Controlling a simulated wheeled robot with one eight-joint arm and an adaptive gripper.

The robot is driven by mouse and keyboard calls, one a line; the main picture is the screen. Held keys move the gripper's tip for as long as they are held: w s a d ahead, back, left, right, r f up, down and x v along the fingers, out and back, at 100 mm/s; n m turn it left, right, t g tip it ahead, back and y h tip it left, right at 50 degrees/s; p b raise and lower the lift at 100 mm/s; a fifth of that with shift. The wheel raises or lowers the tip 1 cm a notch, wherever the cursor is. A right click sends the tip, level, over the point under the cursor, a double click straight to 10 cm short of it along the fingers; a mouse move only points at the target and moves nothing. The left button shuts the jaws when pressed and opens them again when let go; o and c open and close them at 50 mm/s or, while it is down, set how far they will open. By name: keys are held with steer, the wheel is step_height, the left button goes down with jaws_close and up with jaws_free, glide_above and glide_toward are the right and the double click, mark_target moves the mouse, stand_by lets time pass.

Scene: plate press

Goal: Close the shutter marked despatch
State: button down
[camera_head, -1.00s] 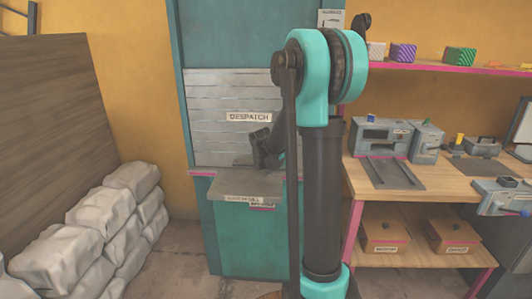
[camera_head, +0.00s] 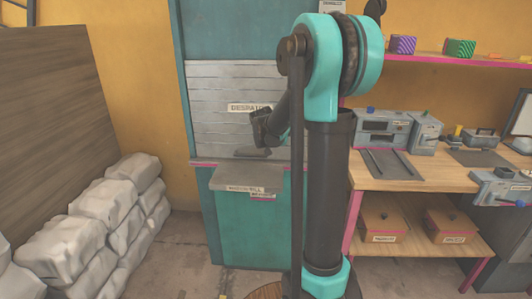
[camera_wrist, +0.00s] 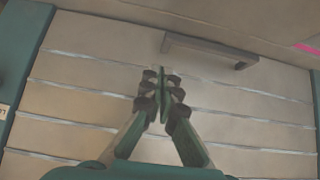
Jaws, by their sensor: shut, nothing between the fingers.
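The shutter marked despatch (camera_head: 215,85) is a pale grey slatted panel in a teal frame. Its DESPATCH label (camera_head: 243,107) is partly covered by my arm. The slats run down to about the level of the pink-edged sill (camera_head: 200,163); whether a small gap is left there I cannot tell. The shutter's slats (camera_wrist: 80,105) fill most of the wrist view, with a bar handle (camera_wrist: 210,50) near the top of that picture. My gripper (camera_wrist: 165,73) is shut and empty, in front of the slats by the handle's left end. Contact cannot be told.
A grey ledge (camera_head: 245,178) juts out below the shutter. White sacks (camera_head: 110,215) are stacked at the left. At the right stands a wooden workbench (camera_head: 385,178) with grey machines, brown boxes (camera_head: 383,222) below and a pink-edged shelf (camera_head: 425,59) above. Floor is clear between sacks and counter.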

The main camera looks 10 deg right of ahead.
steer(key=v, duration=0.9)
steer(key=s+a+f+n+g+y, duration=0.1)
steer(key=s+f, duration=0.5)
steer(key=s, duration=0.4)
steer(key=s+f+n+g+y, duration=0.1)
steer(key=s+f+g, duration=0.1)
steer(key=s+f, duration=0.5)
steer(key=s+a+f+n+g, duration=0.1)
steer(key=s+f, duration=0.5)
steer(key=s, duration=0.8)
steer(key=shift+a+f+n+y, duration=0.3)
steer(key=shift+a+y, duration=0.05)
steer(key=shift+y, duration=0.05)
